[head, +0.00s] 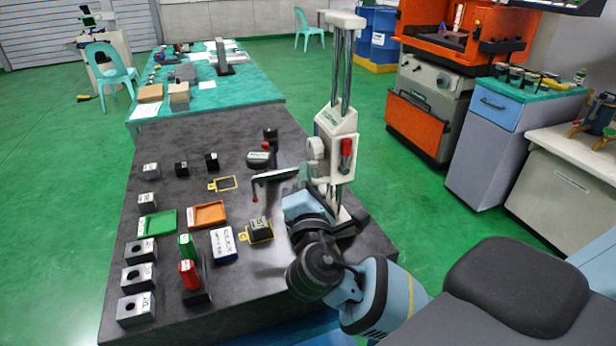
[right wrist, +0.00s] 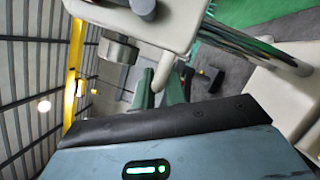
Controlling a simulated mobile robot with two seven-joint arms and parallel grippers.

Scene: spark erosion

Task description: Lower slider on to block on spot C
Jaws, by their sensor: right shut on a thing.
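A white height gauge with two upright columns (head: 344,75) stands at the right side of the dark table. Its white slider (head: 337,135) has a dial and a red knob. A dark probe arm (head: 280,175) reaches left from it, with a red tip (head: 255,198). My right gripper (head: 307,190) is at the slider's lower left and shut on it; the grip itself is mostly hidden. The right wrist view shows a finger (right wrist: 175,88) close up. A dark block (head: 260,227) sits on a yellow-outlined spot below the tip, apparently apart from it. I cannot read the spot's letter.
Another yellow-outlined spot (head: 222,184) lies farther back. The front right of the table is partly covered by my arm.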

